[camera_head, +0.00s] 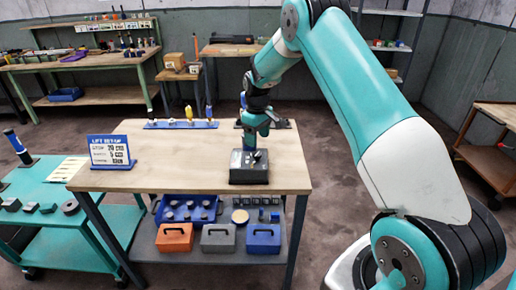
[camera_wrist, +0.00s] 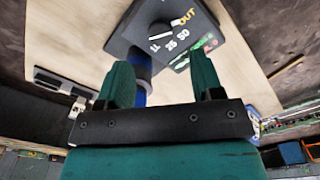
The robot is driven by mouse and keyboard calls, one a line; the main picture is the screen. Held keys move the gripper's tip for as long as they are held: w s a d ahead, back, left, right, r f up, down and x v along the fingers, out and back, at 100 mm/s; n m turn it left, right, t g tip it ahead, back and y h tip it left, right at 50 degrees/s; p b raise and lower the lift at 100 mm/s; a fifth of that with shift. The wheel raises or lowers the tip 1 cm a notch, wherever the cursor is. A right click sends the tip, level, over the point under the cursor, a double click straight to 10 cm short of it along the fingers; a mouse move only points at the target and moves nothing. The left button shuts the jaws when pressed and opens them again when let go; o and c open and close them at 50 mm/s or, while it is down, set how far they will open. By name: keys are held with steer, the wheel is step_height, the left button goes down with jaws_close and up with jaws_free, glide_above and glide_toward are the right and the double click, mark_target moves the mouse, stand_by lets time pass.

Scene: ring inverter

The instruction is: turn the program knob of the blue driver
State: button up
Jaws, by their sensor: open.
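A dark grey box (camera_head: 248,168) stands near the front of the wooden table. In the wrist view the box (camera_wrist: 228,58) has a round dark knob (camera_wrist: 161,34) with a white pointer. Marks around it include 25, 50 and OUT. My gripper (camera_head: 254,126) is above and behind the box. In the wrist view its teal fingers (camera_wrist: 160,62) are apart, with the knob beyond them; I cannot tell whether either touches the driver.
A blue rack (camera_head: 180,125) with several upright tools stands at the table's back left. A sign (camera_head: 110,152) stands at the left edge. Coloured cases (camera_head: 217,238) and a blue tray sit on the lower shelf. The middle-left tabletop is clear.

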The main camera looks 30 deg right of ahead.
mark_target(258, 154)
step_height(258, 154, down, 7)
steer(key=shift+r+p, duration=0.2)
steer(key=shift+p, duration=0.5)
steer(key=shift+c, duration=0.2)
steer(key=c, duration=0.9)
